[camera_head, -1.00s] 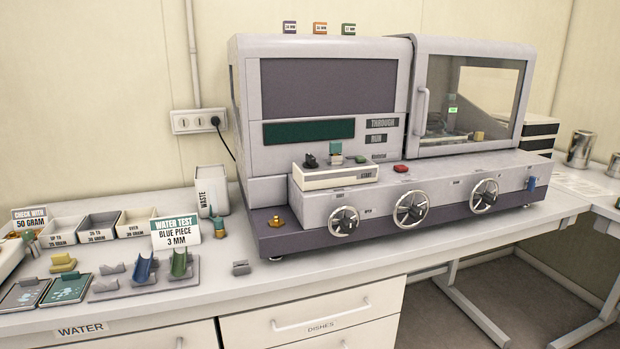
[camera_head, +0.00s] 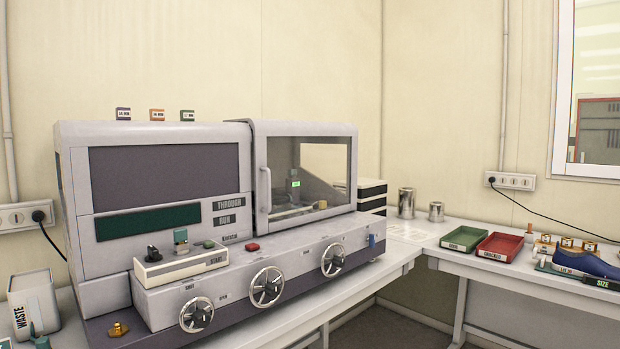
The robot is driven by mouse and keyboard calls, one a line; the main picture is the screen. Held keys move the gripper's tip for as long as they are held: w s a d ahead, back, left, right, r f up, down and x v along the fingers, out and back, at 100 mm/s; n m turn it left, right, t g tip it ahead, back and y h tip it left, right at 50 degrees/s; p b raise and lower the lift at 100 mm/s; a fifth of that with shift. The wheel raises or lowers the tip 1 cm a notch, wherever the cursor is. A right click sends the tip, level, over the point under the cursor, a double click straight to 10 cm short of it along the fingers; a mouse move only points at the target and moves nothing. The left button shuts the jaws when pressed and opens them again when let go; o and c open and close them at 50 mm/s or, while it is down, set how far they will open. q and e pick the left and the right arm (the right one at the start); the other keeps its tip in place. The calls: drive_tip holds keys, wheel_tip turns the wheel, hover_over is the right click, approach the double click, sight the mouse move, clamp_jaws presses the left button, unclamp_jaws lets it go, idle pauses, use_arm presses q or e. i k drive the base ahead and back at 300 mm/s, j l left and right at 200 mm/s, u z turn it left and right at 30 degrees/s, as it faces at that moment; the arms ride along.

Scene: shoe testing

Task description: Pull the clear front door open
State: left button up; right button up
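The clear front door (camera_head: 309,172) is on the right part of the grey testing machine (camera_head: 110,287). It is a see-through panel in a grey frame and looks shut. Its upright bar handle (camera_head: 264,189) is on the door's left edge. A small green-lit item (camera_head: 296,184) shows behind the panel. Neither of my grippers is in the head view.
Three handwheels, one of them in the middle (camera_head: 266,287), and a red button (camera_head: 252,246) are on the machine's front. A white waste bin (camera_head: 34,305) stands at left. A green tray (camera_head: 464,239), a red tray (camera_head: 500,246) and a blue shoe (camera_head: 587,264) lie on the right table.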

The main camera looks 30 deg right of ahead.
sight(262, 128)
drive_tip(key=i+l, duration=0.1)
drive_tip(key=l, duration=0.35)
drive_tip(key=i+l, duration=0.15)
drive_tip(key=l, duration=0.3)
drive_tip(key=i+l, duration=0.1)
drive_tip(key=l, duration=0.35)
drive_tip(key=i+l+u, duration=0.1)
drive_tip(key=l, duration=0.35)
drive_tip(key=i+l, duration=0.15)
drive_tip(key=l, duration=0.3)
